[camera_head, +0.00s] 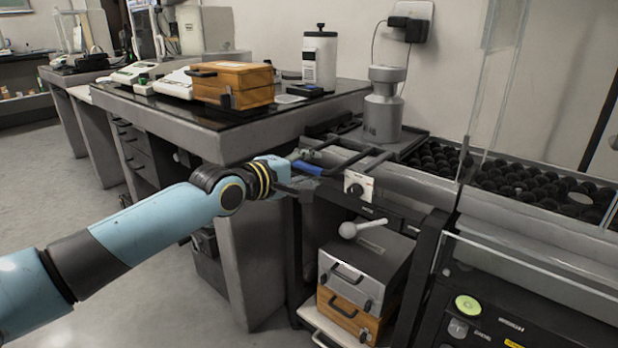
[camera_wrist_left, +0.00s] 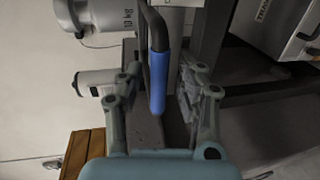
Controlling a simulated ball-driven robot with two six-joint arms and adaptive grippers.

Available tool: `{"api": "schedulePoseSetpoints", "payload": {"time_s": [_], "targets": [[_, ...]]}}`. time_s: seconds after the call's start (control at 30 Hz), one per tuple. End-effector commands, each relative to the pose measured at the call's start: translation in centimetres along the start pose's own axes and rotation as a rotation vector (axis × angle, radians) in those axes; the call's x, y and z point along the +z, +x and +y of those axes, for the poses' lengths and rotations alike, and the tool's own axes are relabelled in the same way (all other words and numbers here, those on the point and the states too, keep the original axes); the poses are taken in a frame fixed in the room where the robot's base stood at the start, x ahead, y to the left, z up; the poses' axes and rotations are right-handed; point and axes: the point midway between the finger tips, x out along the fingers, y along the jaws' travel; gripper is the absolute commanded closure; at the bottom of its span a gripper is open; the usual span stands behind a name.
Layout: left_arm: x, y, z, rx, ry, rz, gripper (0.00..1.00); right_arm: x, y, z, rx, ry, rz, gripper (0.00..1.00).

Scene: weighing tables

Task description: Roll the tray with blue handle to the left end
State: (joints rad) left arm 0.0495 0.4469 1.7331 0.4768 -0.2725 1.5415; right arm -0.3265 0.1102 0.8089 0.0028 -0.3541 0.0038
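The tray (camera_head: 411,147) is a dark platform on rails with a large grey metal weight (camera_head: 384,112) standing on it. Its blue handle (camera_head: 307,168) points towards my left arm, near the corner of the black-topped table. My left gripper (camera_head: 298,170) is at this handle. In the left wrist view the blue handle (camera_wrist_left: 158,82) lies between the two spread fingers of the left gripper (camera_wrist_left: 162,90), with gaps showing on both sides. The weight (camera_wrist_left: 88,13) shows at the top left there. My right gripper is not in view.
The black-topped table (camera_head: 290,120) stands left of the tray, with an orange wooden box (camera_head: 232,84) and a white canister (camera_head: 319,58). A silver case (camera_head: 362,271) lies on a wooden box below the rails. Black balls (camera_head: 540,185) fill a trough to the right.

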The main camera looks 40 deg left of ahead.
Motion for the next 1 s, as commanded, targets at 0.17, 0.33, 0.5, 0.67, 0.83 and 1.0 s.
{"api": "schedulePoseSetpoints", "payload": {"time_s": [0.17, 0.33, 0.5, 0.67, 0.83, 1.0], "targets": [[0.01, 0.1, 0.08, 0.0, 0.0, 0.0, 0.64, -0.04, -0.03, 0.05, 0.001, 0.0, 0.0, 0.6], [0.01, 0.08, 0.09, 0.0, 0.0, 0.0, 0.75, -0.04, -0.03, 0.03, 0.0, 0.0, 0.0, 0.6], [0.0, 0.07, 0.07, 0.0, 0.0, 0.0, 0.98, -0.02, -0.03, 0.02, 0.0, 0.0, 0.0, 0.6], [0.0, 0.07, 0.06, 0.0, 0.0, 0.0, 1.0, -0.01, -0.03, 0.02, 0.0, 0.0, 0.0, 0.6], [0.0, 0.06, 0.03, 0.0, 0.0, 0.0, 1.0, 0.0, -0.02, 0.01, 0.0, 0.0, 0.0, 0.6], [0.0, 0.04, -0.01, -0.001, 0.0, 0.0, 1.0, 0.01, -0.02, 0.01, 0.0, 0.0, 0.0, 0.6]]}}
